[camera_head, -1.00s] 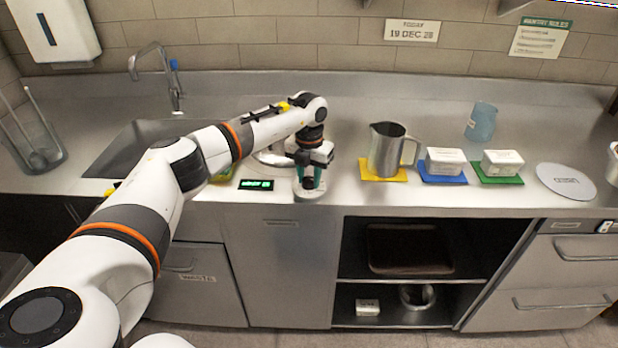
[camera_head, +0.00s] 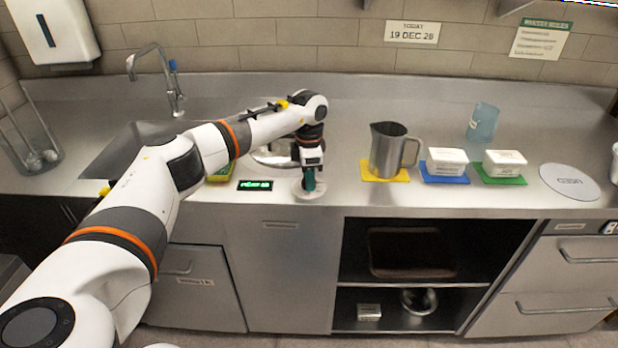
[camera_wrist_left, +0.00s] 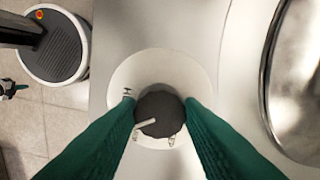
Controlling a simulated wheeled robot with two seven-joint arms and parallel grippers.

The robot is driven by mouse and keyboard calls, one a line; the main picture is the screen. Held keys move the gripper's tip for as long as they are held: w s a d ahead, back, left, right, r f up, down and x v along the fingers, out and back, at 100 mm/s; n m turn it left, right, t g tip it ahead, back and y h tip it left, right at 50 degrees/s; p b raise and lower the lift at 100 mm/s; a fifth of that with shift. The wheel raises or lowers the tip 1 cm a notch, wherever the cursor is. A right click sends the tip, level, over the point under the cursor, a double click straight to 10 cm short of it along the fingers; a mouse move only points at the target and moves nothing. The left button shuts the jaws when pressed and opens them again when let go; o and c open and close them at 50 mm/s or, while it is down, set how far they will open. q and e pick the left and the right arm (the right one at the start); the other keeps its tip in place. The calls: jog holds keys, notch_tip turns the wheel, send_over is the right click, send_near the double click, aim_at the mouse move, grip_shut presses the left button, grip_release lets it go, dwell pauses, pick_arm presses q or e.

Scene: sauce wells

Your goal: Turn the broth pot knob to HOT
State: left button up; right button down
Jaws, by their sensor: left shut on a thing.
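The knob (camera_wrist_left: 160,112) is a dark round cap with a pale pointer on a white round plate (camera_wrist_left: 122,78) in the left wrist view. The pointer aims to the lower left. In the head view the plate (camera_head: 298,195) lies near the counter's front edge, and the gripper hides the knob. My left gripper (camera_wrist_left: 160,115) points down and its green fingers are shut on the knob's sides. It also shows in the head view (camera_head: 309,184). The metal pot (camera_head: 268,158) stands behind, partly hidden by my arm. My right gripper is out of view.
A small display with green text (camera_head: 255,185) lies left of the knob, too small to read. A steel jug (camera_head: 385,152) and two white tubs (camera_head: 445,160) on coloured mats stand to the right. The sink (camera_head: 125,140) is at the left.

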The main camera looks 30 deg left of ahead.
pick_arm(q)
jog(key=m, duration=0.6)
jog(key=shift+b, duration=0.4)
jog(key=shift+r+m, duration=0.1)
jog(key=shift+m, duration=0.3)
jog(key=o, duration=1)
notch_tip(320, 180, up, 12)
jog(key=b, duration=0.1)
jog(key=shift+b, duration=0.3)
